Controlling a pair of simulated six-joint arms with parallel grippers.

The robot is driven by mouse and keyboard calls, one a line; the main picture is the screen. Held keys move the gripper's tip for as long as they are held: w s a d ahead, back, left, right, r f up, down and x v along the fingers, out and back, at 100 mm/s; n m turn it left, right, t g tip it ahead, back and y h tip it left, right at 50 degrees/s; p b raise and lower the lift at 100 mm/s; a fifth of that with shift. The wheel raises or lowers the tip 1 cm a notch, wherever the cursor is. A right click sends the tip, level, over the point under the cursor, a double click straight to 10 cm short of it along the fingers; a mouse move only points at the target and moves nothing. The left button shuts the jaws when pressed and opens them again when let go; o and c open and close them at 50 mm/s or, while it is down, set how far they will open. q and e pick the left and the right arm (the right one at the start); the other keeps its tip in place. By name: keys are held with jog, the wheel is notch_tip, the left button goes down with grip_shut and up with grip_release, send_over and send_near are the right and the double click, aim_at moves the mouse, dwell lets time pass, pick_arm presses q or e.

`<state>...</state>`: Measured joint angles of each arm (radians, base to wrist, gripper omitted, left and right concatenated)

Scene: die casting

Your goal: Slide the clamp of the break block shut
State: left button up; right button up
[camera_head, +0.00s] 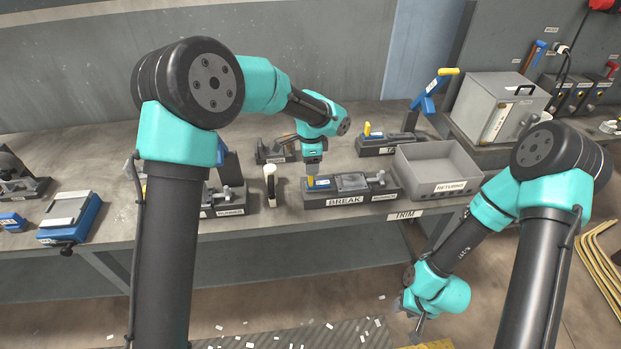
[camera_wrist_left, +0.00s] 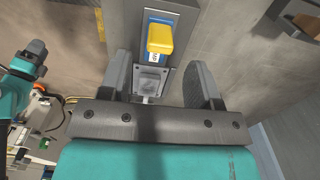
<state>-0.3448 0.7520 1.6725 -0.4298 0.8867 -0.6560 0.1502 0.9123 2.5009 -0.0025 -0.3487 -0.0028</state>
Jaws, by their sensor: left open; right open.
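The break block (camera_head: 345,199) is a dark base labelled BREAK near the table's front edge, with a grey metal plate (camera_head: 352,182) on top. Its clamp (camera_head: 319,184) is blue with a yellow part, at the block's left end. In the left wrist view the yellow knob (camera_wrist_left: 160,39) stands up from the clamp, just ahead of the jaws. My left gripper (camera_wrist_left: 159,72) is open and empty, pointing down above the block, its fingers on either side of it. Whether they touch it cannot be told. My right gripper (camera_head: 420,322) hangs low in front of the table, open, away from the block.
A grey RETURNS bin (camera_head: 437,168) stands right of the block. A white-handled tool (camera_head: 270,183) stands to its left, beside another fixture (camera_head: 229,200). A blue vise (camera_head: 71,217) is at far left.

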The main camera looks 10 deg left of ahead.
aim_at(310, 178)
pick_arm(q)
notch_tip(310, 178, down, 7)
jog(key=shift+r, duration=0.1)
jog(key=shift+c, duration=0.2)
grip_shut()
dwell(0.6)
